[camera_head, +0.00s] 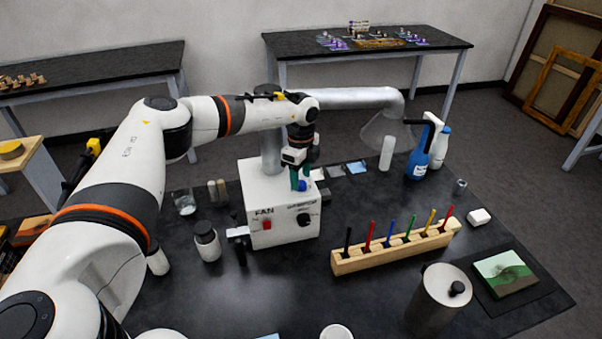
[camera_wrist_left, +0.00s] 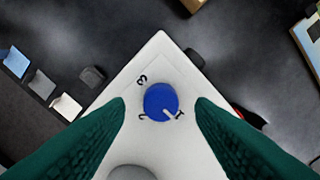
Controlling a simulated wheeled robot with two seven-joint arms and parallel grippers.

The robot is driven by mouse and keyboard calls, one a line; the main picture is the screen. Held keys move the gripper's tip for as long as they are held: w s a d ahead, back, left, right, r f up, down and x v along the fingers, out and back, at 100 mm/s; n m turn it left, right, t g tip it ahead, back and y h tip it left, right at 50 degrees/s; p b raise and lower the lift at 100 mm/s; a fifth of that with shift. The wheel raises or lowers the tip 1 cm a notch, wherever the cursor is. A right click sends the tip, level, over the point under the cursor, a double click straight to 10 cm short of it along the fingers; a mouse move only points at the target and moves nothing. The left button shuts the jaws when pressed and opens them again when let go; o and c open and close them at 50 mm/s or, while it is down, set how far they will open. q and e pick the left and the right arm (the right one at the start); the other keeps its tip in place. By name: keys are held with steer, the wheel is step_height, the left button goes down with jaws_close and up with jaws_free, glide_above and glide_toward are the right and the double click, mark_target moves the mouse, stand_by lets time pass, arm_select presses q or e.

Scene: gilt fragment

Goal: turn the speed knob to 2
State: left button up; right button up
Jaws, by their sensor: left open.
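The white fan box (camera_head: 283,205) stands on the dark bench, with the blue speed knob (camera_head: 302,186) on its top. In the left wrist view the round blue knob (camera_wrist_left: 158,99) has a white pointer aimed at the lower right, at the mark 1. The marks 3 and 2 show at its upper left and lower left. My left gripper (camera_head: 300,178) points down over the knob. Its green fingers (camera_wrist_left: 160,112) are open, one on each side of the knob, with a gap to it on both sides. My right gripper is not in view.
The box front has a red switch (camera_head: 267,224) and a black dial (camera_head: 304,220). A grey duct rises behind it. A wooden rack (camera_head: 390,252) of coloured sticks, a metal canister (camera_head: 438,300) and a blue spray bottle (camera_head: 419,155) stand to the right. A dark-lidded jar (camera_head: 207,243) stands left.

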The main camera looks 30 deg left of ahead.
arm_select(q)
steer(key=shift+f, duration=0.6)
steer(key=shift+s+f, duration=0.1)
steer(key=shift+f, duration=0.05)
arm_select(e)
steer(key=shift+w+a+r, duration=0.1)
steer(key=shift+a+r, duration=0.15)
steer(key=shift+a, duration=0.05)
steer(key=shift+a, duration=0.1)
arm_select(q)
steer(key=shift+c, duration=0.5)
steer(key=c, duration=0.9)
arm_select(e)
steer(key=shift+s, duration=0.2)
